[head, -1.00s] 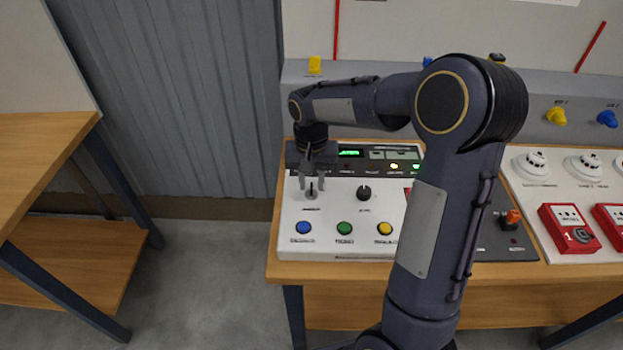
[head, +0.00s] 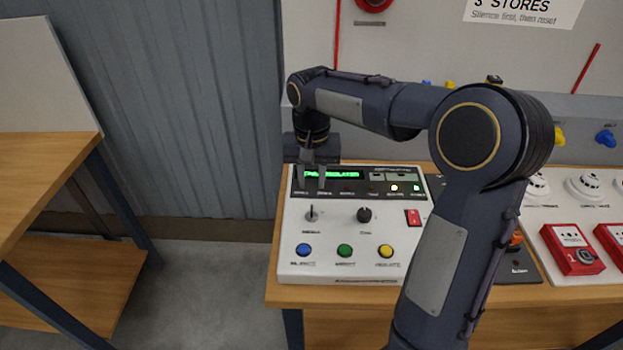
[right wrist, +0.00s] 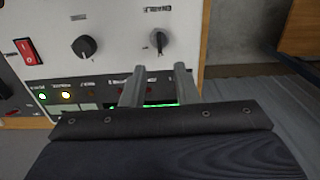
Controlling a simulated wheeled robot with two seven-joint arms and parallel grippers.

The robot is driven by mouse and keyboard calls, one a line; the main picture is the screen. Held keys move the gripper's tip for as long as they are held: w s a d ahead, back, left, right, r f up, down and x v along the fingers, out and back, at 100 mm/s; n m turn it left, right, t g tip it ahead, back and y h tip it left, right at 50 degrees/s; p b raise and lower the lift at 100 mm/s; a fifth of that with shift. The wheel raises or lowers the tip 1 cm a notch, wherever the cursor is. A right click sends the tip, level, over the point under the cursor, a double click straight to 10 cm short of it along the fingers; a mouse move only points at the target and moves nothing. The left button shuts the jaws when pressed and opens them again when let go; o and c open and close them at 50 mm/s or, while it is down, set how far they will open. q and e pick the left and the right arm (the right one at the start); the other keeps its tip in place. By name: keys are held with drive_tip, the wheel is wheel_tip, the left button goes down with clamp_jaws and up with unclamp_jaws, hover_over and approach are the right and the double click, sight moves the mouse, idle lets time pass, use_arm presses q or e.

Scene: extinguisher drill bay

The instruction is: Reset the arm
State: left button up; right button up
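My right gripper (head: 312,184) hangs fingers-down over the back of the white control panel (head: 295,240), in front of the dark strip with the green lit display (head: 345,174). Its two fingers are apart with nothing between them. In the right wrist view the open gripper (right wrist: 158,84) also shows, its tips in front of the display strip. The small grey key switch (head: 312,213) stands clear of the fingers, nearer the panel's front; it also shows in the right wrist view (right wrist: 160,40). My left gripper is not in view.
A black knob (head: 364,215), a red rocker switch (head: 413,218) and blue, green and yellow buttons (head: 344,251) are on the panel. Red call points (head: 572,248) and white detectors (head: 588,187) stand right. A wooden shelf unit (head: 50,160) is left, with open floor between.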

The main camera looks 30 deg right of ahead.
drive_tip(key=s+a+n+t+y, duration=0.2)
drive_tip(key=s+a, duration=0.1)
drive_tip(key=s, duration=0.8)
drive_tip(key=s+a+f+n+t+y, duration=0.1)
drive_tip(key=s+a+n+t, duration=0.1)
drive_tip(key=s, duration=0.9)
drive_tip(key=a+t, duration=0.1)
drive_tip(key=a, duration=0.1)
drive_tip(key=shift+s+a+n+t+y, duration=0.3)
drive_tip(key=shift+y, duration=0.1)
